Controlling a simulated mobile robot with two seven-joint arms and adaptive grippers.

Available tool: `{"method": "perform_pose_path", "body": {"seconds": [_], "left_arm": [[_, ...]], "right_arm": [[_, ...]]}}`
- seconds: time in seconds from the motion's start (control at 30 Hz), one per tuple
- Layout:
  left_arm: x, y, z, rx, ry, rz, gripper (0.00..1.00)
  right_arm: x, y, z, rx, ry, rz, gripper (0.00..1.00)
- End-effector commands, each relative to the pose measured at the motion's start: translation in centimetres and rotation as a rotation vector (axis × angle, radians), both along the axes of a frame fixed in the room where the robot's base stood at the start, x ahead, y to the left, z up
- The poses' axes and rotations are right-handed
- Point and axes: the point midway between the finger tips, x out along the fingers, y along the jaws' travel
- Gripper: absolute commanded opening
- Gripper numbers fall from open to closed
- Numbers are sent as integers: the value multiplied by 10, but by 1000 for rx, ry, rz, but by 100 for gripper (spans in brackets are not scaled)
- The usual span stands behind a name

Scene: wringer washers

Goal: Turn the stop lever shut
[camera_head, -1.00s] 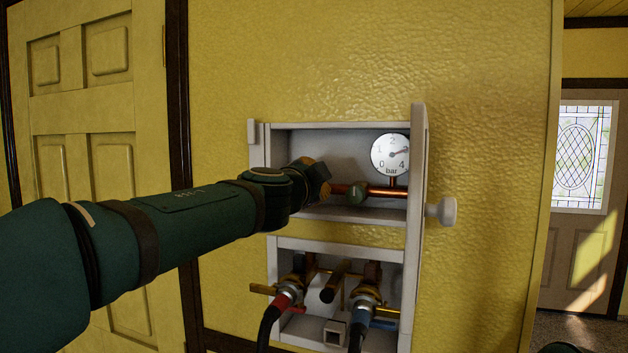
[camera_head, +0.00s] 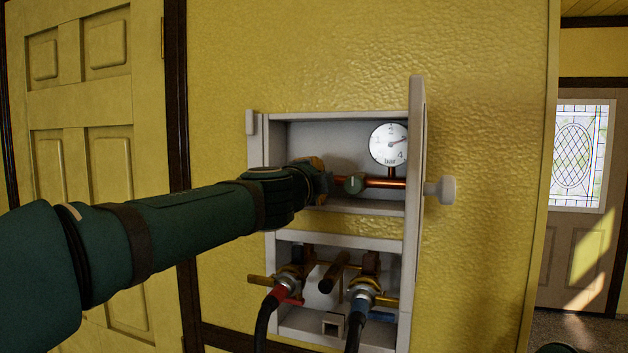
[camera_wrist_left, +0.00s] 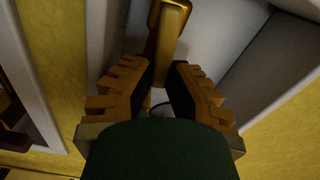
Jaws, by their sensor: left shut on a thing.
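The stop lever is a brass lever (camera_wrist_left: 168,32), seen in the left wrist view between and beyond my finger pads. My left gripper (camera_wrist_left: 160,85) is shut on it. In the head view my left gripper (camera_head: 318,182) reaches into the upper opening of a white wall box (camera_head: 275,160) and hides the lever. A pressure gauge (camera_head: 389,145) stands above the pipe. My right gripper is not in view.
The box's door (camera_head: 416,190) stands open on the right, with a white knob (camera_head: 440,190). The lower opening holds two taps with a red-marked hose (camera_head: 265,325) and a blue-marked hose (camera_head: 356,328). A yellow panelled door (camera_head: 90,150) is at left.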

Motion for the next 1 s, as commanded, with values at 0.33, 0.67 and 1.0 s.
{"method": "perform_pose_path", "body": {"seconds": [0.33,0.67,1.0], "left_arm": [[0,0,0,5,-1,1,27],[0,0,-1,2,2,0,46],[0,0,9,-147,49,-2,46]], "right_arm": [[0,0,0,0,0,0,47],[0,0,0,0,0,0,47],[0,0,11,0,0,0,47]]}}
